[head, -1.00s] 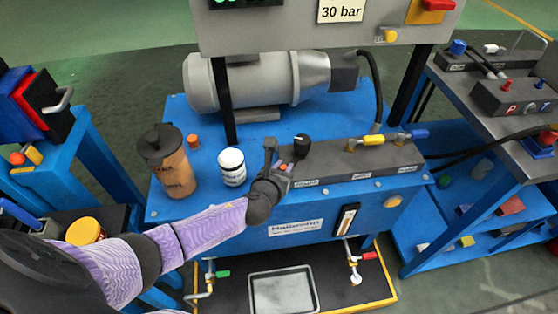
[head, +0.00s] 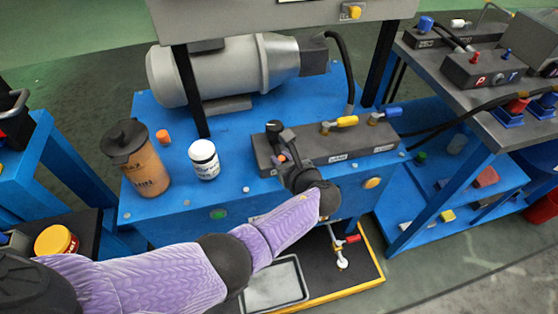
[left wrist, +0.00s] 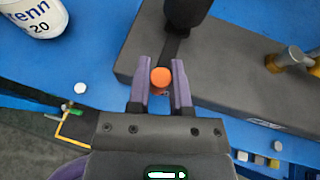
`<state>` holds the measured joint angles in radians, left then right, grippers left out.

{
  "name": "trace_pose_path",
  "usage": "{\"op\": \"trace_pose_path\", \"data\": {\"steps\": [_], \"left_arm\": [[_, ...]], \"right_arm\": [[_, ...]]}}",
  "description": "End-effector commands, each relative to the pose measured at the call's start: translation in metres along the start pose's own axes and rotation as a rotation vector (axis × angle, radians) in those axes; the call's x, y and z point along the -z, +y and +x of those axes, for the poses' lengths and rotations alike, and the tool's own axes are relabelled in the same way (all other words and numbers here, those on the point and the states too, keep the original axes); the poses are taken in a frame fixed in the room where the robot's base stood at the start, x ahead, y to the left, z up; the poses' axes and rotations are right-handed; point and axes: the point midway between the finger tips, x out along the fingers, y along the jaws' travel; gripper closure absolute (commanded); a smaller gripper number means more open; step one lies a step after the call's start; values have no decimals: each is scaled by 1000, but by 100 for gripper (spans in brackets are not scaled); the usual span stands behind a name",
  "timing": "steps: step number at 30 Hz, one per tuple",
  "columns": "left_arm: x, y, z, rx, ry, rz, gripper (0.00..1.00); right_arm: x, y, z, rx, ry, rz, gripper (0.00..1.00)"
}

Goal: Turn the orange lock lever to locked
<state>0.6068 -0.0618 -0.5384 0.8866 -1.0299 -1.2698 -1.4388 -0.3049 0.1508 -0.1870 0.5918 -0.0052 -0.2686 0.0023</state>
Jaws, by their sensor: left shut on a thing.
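The orange lock lever tip (left wrist: 160,77) sits between the two purple fingers of my left gripper (left wrist: 161,92) in the left wrist view. A dark bar runs from behind it towards a black knob (left wrist: 187,12). In the head view my left gripper (head: 286,158) is at the front left part of the dark grey valve block (head: 345,144), just in front of the black knob (head: 274,129). It is shut on the orange lever, which is mostly hidden there by the gripper. My right gripper is not in view.
A white bottle (head: 204,160) and a brown jug with a black lid (head: 144,168) stand left on the blue bench (head: 230,127). Yellow (head: 346,121) and blue (head: 392,111) valve handles are to the right on the block. A grey motor (head: 225,70) lies behind.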

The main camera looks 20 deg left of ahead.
Motion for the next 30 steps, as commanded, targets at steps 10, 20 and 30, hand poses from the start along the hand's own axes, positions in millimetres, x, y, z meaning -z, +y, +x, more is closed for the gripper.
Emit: {"op": "trace_pose_path", "data": {"steps": [10,20,30], "left_arm": [[2,-1,0,-48,5,-18,100],[2,-1,0,-48,4,-20,100],[1,-2,0,-47,2,-20,39]], "right_arm": [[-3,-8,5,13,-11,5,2],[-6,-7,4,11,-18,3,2],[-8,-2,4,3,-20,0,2]]}}
